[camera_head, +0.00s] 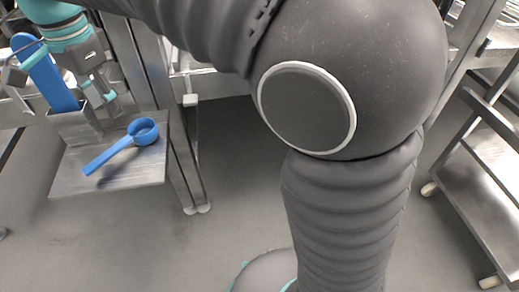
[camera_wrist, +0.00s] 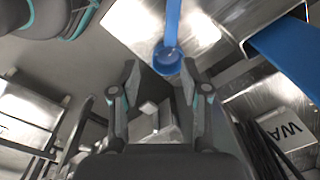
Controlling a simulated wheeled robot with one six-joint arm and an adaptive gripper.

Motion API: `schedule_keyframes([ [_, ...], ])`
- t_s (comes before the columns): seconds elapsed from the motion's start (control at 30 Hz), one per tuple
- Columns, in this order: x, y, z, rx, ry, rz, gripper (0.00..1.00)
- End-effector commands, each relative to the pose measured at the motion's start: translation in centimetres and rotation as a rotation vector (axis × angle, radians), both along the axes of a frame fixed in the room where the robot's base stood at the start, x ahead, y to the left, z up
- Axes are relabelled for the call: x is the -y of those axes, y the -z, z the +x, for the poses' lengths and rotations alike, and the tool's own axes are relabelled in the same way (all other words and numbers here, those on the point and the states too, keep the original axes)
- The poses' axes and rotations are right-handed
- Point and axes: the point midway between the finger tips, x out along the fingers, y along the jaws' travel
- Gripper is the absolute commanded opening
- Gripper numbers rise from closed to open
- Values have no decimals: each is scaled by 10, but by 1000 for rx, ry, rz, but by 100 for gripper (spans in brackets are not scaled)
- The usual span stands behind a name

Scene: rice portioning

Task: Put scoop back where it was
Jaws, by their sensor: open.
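The blue scoop (camera_head: 143,132) lies on a small metal shelf (camera_head: 130,178) at the left of the head view, its handle pointing to the lower left. In the wrist view the scoop (camera_wrist: 167,58) shows beyond my fingertips, with its handle running to the top edge. My gripper (camera_head: 101,95) is at the upper left of the head view, up and left of the scoop's bowl. In the wrist view my gripper (camera_wrist: 160,72) has its fingers spread apart with nothing between them. The scoop appears apart from the fingers.
A metal holder (camera_head: 76,127) stands on the shelf close to my gripper, with a blue flat tool (camera_head: 48,78) upright in it. The tool (camera_wrist: 292,58) also shows at the right of the wrist view. A metal cart (camera_head: 490,165) stands at the right; open floor lies between.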

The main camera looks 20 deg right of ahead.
Motion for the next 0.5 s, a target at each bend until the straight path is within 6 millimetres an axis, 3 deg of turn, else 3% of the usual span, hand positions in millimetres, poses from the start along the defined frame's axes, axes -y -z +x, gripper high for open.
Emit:
schedule_keyframes([
  [0.03, 27, -3, 0, 22, -27, 13, 46],
  [0.2, 107, 2, -10, 108, -181, 34, 46],
  [0.5, 226, 35, -58, 283, -446, -20, 46],
])
